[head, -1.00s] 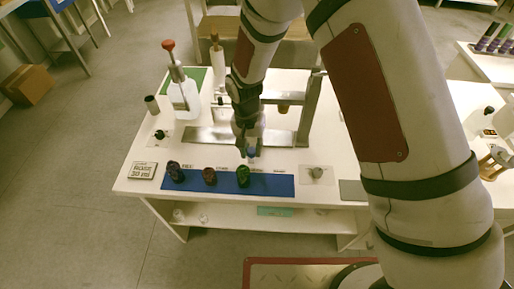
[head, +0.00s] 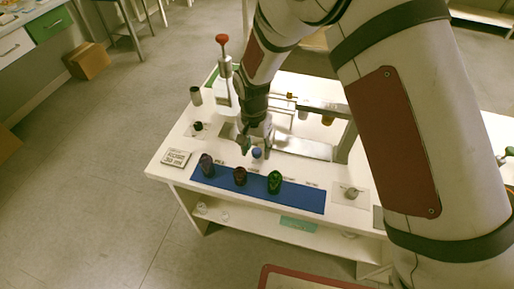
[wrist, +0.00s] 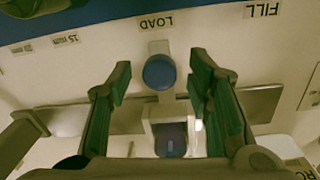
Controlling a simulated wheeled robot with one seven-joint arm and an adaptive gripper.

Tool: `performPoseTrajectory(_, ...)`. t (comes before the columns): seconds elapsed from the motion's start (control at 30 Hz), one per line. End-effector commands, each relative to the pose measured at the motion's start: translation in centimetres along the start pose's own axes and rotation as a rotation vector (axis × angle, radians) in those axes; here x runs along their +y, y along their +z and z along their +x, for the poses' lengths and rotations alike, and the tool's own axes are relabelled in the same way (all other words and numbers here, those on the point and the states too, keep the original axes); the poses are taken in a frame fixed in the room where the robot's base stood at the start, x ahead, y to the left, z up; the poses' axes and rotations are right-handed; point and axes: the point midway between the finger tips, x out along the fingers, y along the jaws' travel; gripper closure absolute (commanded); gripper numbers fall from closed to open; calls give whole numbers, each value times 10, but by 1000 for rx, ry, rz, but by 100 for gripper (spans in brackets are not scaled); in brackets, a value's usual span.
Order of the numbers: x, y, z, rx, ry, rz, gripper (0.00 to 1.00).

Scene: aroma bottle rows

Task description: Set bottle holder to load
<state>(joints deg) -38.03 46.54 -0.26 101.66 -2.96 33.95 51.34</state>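The bottle holder shows in the wrist view as a pale box-like carriage (wrist: 153,124) on a metal rail, with a dark shape inside that I cannot identify. Its round blue knob (wrist: 159,73) lines up with the LOAD label (wrist: 155,22); the FILL label (wrist: 263,10) is to the right. The knob also shows in the head view (head: 257,153). My gripper (wrist: 160,66) is open, with one green-padded finger on each side of the knob and clear gaps between. In the head view my gripper (head: 243,143) is just left of the knob, above the table.
A blue mat (head: 305,199) along the front edge holds three dark bottles, the rightmost green (head: 275,182). A clear dispenser with a red knob (head: 222,39) stands at the back left. A metal frame (head: 345,142) stands right of my gripper.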

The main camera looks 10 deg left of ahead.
Motion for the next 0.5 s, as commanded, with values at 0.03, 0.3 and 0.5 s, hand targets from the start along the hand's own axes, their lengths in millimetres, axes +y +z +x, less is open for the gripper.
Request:
performPoseTrajectory(0.03, 0, 0, 0, 0, 0, 0, 54)
performPoseTrajectory(0.3, 0, 0, -14, 2, -2, 0, 54)
performPoseTrajectory(0.5, -1, -1, -52, 4, -4, 0, 54)
